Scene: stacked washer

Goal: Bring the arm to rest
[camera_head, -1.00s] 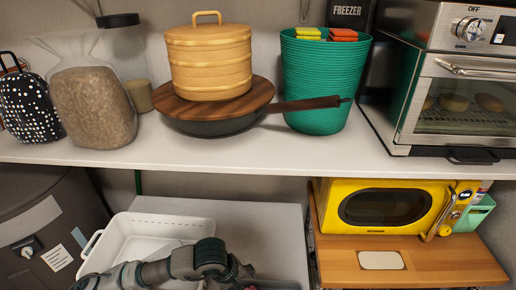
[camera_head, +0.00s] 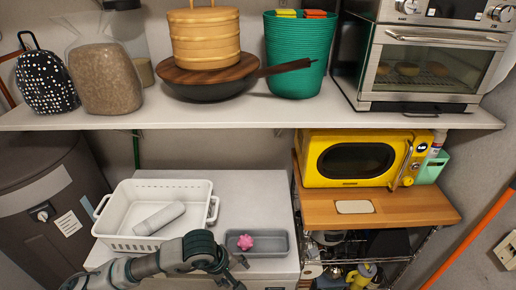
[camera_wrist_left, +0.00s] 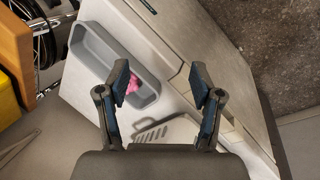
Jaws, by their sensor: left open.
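My left arm comes in from the lower left in the head view, in front of the white basket. My left gripper (camera_head: 236,276) is at the bottom edge there, just in front of the grey tray (camera_head: 275,252). In the left wrist view the two fingers of my left gripper (camera_wrist_left: 160,78) stand apart with nothing between them. The pink piece (camera_head: 245,242) lies in the grey tray; it also shows beside the left finger in the left wrist view (camera_wrist_left: 132,85). My right gripper is in neither view.
A white basket (camera_head: 109,217) holding a pale cylinder (camera_head: 159,219) stands on the white top left of the tray. A yellow microwave (camera_head: 349,160) stands on a wooden board (camera_head: 420,205) at right. A long shelf (camera_head: 240,116) with several kitchen things crosses above.

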